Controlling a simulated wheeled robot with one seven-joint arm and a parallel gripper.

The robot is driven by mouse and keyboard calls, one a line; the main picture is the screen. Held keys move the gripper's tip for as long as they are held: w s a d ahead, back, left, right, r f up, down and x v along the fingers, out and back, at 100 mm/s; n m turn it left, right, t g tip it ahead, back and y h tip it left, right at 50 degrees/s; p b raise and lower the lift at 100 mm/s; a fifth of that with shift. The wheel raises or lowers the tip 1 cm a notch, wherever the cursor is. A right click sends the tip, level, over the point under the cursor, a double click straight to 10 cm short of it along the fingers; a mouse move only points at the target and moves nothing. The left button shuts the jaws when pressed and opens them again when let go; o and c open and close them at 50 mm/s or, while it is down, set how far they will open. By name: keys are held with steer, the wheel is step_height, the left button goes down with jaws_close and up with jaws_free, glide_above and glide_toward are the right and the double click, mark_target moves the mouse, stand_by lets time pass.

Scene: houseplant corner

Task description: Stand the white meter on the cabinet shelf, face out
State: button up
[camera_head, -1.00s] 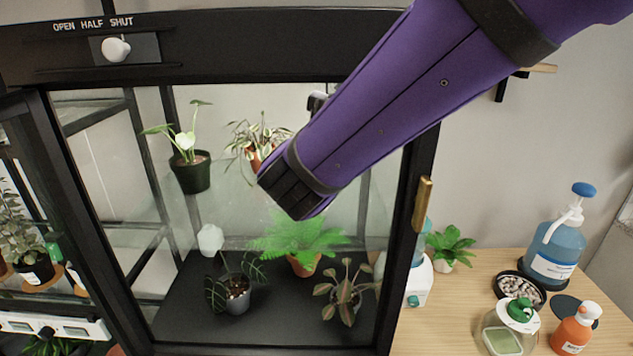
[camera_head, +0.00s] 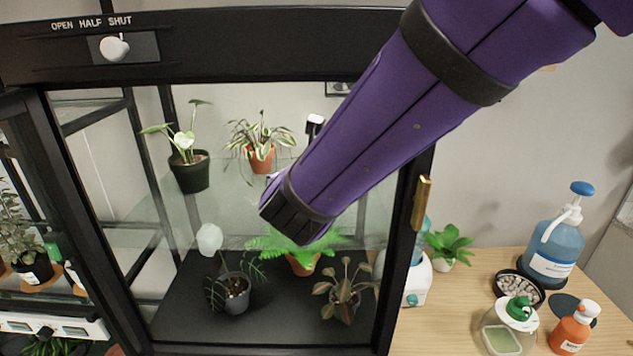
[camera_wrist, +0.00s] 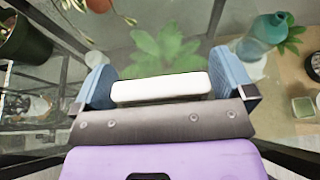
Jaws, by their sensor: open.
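The white meter (camera_wrist: 160,89) shows in the wrist view as a pale bar between the two blue fingers of my gripper (camera_wrist: 163,74). The fingers are open, one at each side of it; I cannot tell whether either touches it. Its face is not visible. In the head view my purple arm reaches into the cabinet and hides the gripper's fingers; a small white and dark piece (camera_head: 314,123) shows beyond the arm, and I cannot tell what it is. The clear cabinet shelf (camera_head: 226,200) holds two potted plants at its left and back.
A dark-green pot (camera_head: 190,172) and a terracotta pot (camera_head: 260,158) stand on the shelf. Below are a fern (camera_head: 300,245) and other plants on the cabinet floor (camera_head: 185,318). The cabinet's right post carries a brass handle (camera_head: 422,203). Bottles stand on the wooden table at right.

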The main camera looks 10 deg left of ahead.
steer(key=v, duration=1.2)
steer(key=shift+r, duration=0.1)
